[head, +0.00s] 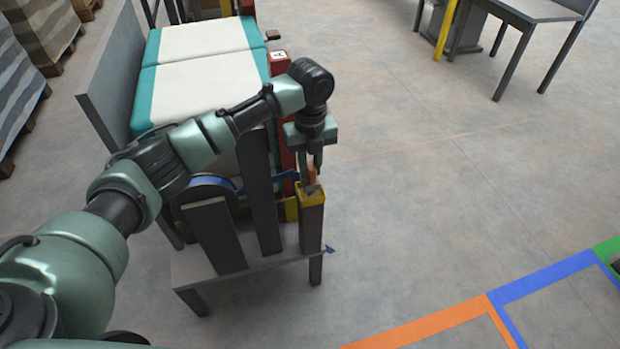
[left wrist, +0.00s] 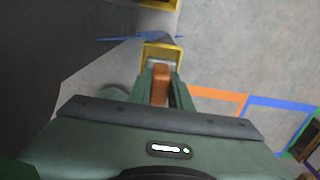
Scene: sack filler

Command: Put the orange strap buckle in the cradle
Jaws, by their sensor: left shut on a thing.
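The orange strap buckle (head: 311,173) is held upright between the fingers of my left gripper (head: 314,160). In the left wrist view the orange buckle (left wrist: 160,85) shows between the two green fingers (left wrist: 161,88). The yellow cradle (head: 312,198) tops a grey post at the front corner of the machine. It also shows in the left wrist view (left wrist: 177,58), just beyond the fingertips. The buckle is right at the cradle's top; I cannot tell whether it touches. My right gripper is not in view.
The grey post (head: 311,228) stands on a grey platform (head: 240,271) with upright plates beside it. A blue strap (head: 281,177) passes behind the cradle. Open floor (head: 450,170) extends to the right, with coloured tape lines (head: 425,325).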

